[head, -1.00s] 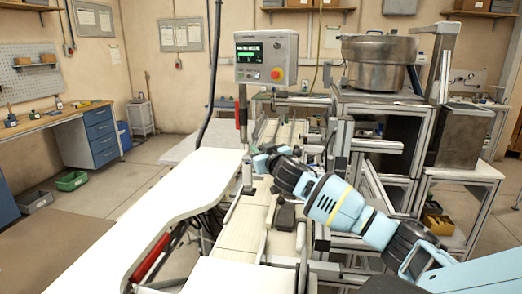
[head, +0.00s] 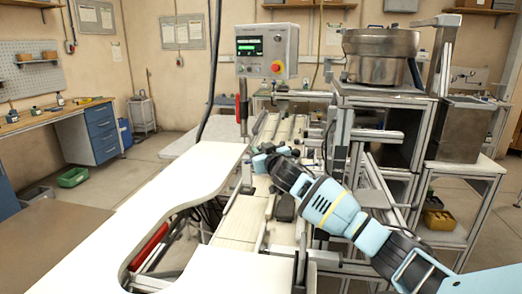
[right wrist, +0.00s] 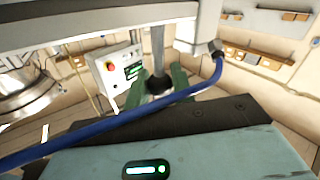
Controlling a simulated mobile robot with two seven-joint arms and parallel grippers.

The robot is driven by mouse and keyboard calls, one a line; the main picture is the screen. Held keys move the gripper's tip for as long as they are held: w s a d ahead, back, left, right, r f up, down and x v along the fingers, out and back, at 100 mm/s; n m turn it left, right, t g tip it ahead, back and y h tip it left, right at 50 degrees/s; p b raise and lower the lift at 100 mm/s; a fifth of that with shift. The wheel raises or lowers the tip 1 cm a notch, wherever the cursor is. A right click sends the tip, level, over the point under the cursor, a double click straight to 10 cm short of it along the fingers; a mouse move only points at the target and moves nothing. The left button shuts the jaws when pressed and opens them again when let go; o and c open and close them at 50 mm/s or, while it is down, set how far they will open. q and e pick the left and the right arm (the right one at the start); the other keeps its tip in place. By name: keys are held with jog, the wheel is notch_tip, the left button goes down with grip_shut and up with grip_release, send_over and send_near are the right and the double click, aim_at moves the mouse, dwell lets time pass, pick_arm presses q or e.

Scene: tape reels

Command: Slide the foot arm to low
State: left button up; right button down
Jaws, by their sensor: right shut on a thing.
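My right gripper (head: 260,161) reaches in from the right, beside a short upright metal post at the edge of the white work surface. In the right wrist view its greenish fingers (right wrist: 160,84) are shut on a black knob (right wrist: 157,83) at the end of a grey rod (right wrist: 157,45). This looks like the foot arm's handle, but I cannot tell for certain. The scale or end marks of its slide do not show. My left gripper is not in view.
A white curved work surface (head: 190,180) lies left of the gripper. A control box (head: 267,51) with a red button stands behind. A metal frame with a steel bowl (head: 380,57) is at the right. A blue cable (right wrist: 120,118) crosses the wrist view.

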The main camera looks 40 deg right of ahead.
jog(key=shift+d+f, duration=0.1)
jog(key=shift+f, duration=0.35)
jog(key=c, duration=1.5)
grip_release()
jog(key=o, duration=0.3)
jog(key=shift+w+d, duration=0.1)
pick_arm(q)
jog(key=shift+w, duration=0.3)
pick_arm(e)
jog(key=shift+r, duration=0.15)
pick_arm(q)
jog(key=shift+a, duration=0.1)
pick_arm(e)
jog(key=shift+r, duration=0.1)
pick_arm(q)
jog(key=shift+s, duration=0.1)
pick_arm(e)
jog(key=v, duration=0.8)
jog(key=shift+w, duration=0.1)
